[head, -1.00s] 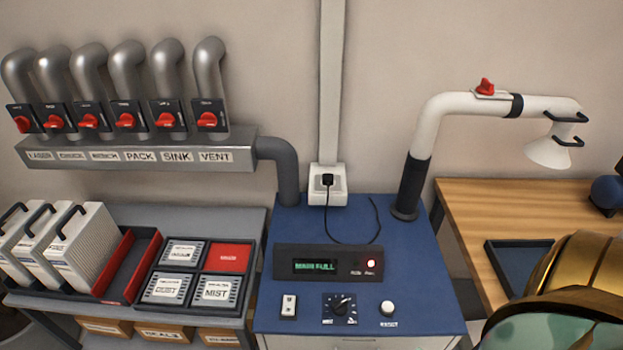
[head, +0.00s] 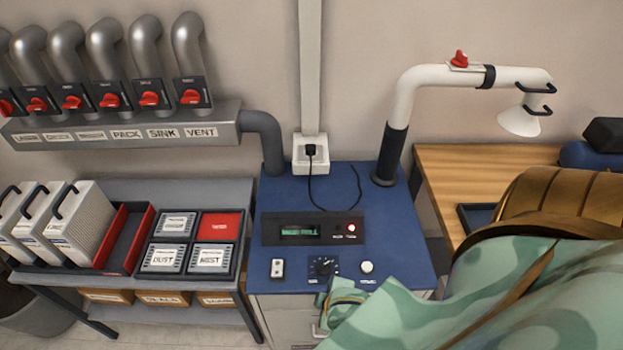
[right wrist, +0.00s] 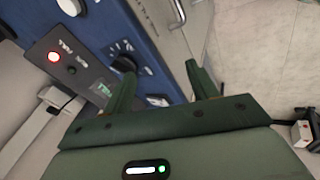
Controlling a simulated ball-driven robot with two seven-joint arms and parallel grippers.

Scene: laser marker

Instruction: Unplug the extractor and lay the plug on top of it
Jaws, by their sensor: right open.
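The extractor is a blue-topped cabinet (head: 345,205) in the middle of the head view. Its black plug (head: 311,150) sits in the white wall socket (head: 311,168) behind the cabinet's back edge. A black cord hangs from the plug onto the blue top. My right gripper (head: 340,300) is low over the cabinet's front edge, well in front of the plug. In the right wrist view its two green fingers (right wrist: 158,72) are apart and empty, near the control panel. The socket (right wrist: 58,98) shows at that view's left. My left gripper is not in view.
A black display panel (head: 312,229) with a lit red light stands on the top, with a switch, dial and white button in front. A white extraction arm (head: 405,100) rises at the back right. A grey shelf (head: 210,190) holds filters at left. A wooden table (head: 450,170) stands at right.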

